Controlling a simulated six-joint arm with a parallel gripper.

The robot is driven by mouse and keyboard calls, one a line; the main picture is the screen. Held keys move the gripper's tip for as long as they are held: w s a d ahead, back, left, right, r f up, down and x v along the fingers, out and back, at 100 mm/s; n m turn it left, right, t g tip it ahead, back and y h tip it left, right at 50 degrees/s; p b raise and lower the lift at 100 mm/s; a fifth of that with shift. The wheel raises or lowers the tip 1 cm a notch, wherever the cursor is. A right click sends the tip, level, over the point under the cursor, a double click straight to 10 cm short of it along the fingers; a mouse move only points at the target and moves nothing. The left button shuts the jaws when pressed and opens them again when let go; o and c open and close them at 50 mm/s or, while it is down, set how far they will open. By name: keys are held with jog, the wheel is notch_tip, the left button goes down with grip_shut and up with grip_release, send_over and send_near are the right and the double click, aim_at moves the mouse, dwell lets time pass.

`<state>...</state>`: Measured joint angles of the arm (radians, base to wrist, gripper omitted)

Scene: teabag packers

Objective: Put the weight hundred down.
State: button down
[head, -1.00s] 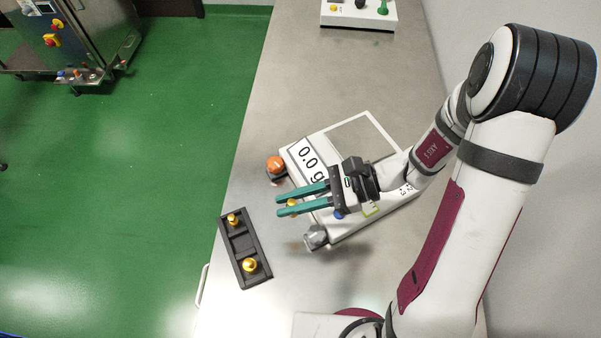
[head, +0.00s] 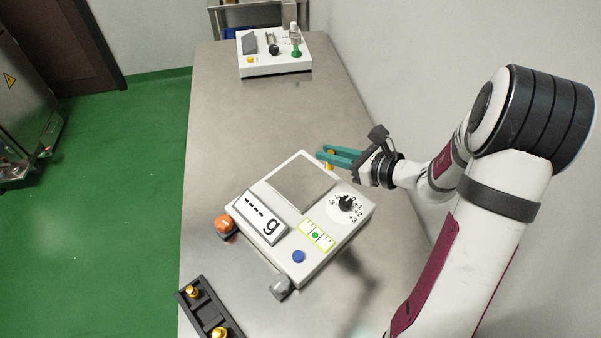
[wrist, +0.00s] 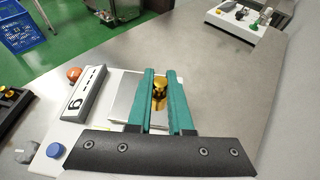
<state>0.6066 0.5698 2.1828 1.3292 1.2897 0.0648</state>
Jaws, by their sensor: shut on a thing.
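My gripper (head: 340,156) has teal fingers and is shut on a brass weight (head: 329,166), which I take for the weight hundred. In the wrist view the brass weight (wrist: 159,92) sits between the fingertips. In the head view it is at the scale's back right edge; whether it touches anything below is unclear. The white scale (head: 328,258) has a square metal pan (head: 303,186), and its display (head: 262,215) reads dashes and "g". A black weight holder (head: 207,309) with two brass weights lies at the front left.
An orange knob (head: 224,224) and a grey foot (head: 282,289) stick out from the scale. A blue button (head: 298,256) and a black dial (head: 346,203) are on it. Another white device (head: 274,66) stands at the far end. The steel table (head: 250,125) between is bare.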

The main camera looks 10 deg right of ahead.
jog(key=w+a+f, duration=0.1)
jog(key=a, duration=0.1)
jog(key=w+a+f, duration=0.2)
jog(key=a, duration=0.1)
jog(key=shift+a+f, duration=0.3)
jog(key=shift+f, duration=0.1)
jog(key=shift+w+a+f, duration=0.1)
jog(key=shift+f, duration=1)
jog(key=shift+w+a+f, duration=0.1)
jog(key=shift+f, duration=0.95)
jog(key=shift+f, duration=0.1)
jog(key=c, duration=0.8)
grip_release()
jog(key=shift+c, duration=0.2)
